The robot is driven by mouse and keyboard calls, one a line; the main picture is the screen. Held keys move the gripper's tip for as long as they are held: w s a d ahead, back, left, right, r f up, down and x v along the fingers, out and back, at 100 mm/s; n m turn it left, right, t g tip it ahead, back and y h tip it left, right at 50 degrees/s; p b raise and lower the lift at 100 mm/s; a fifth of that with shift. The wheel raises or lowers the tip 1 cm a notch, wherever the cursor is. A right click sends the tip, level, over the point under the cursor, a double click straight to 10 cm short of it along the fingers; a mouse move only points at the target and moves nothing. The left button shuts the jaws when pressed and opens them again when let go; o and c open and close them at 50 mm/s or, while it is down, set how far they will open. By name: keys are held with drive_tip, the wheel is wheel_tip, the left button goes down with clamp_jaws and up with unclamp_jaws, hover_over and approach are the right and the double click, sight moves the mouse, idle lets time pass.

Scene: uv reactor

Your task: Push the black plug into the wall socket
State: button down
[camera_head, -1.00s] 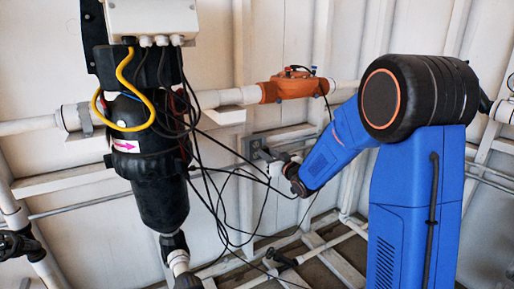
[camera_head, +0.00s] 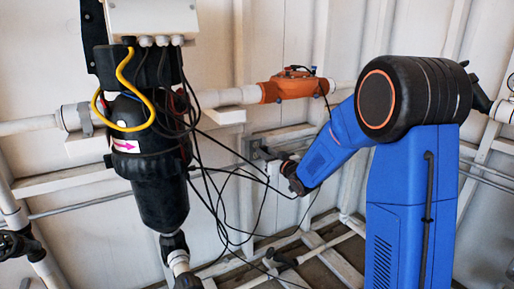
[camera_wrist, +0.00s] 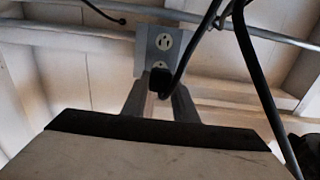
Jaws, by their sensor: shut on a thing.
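The grey wall socket (camera_wrist: 153,40) has two outlets, one above the other, and faces me in the wrist view. It also shows in the head view (camera_head: 251,148), on the wall left of my gripper (camera_head: 268,154). In the wrist view the black plug (camera_wrist: 158,81) is held between the fingertips of my gripper (camera_wrist: 158,100). The plug's face is toward the socket and overlaps the lower outlet, hiding part of it. I cannot tell whether its prongs touch or enter the outlet. A black cord (camera_wrist: 188,50) rises from the plug.
An orange valve (camera_head: 285,90) on a white pipe is above. Another dark cable (camera_wrist: 262,85) crosses the right of the wrist view. Metal rails run along the wall.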

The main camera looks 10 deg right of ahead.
drive_tip(key=shift+x, duration=2.5)
idle(1.6)
drive_tip(key=c, duration=1.3)
unclamp_jaws()
drive_tip(key=shift+c, duration=0.2)
drive_tip(key=s+d+m+g+h, duration=0.25)
drive_tip(key=s+d, duration=0.25)
drive_tip(key=s, duration=1.1)
drive_tip(key=s+d+m+g+h, duration=0.1)
drive_tip(key=s+d+g+h, duration=0.4)
drive_tip(key=s, duration=1.1)
drive_tip(key=s+a+f+g+y, duration=0.1)
drive_tip(key=s+g, duration=0.1)
drive_tip(key=s, duration=1.1)
drive_tip(key=s+a+f+g+y, duration=0.1)
drive_tip(key=s+f+g, duration=0.1)
drive_tip(key=s, duration=1.1)
drive_tip(key=shift+s+a+f+g, duration=0.25)
drive_tip(key=shift+f+g, duration=0.05)
drive_tip(key=shift+g, duration=0.15)
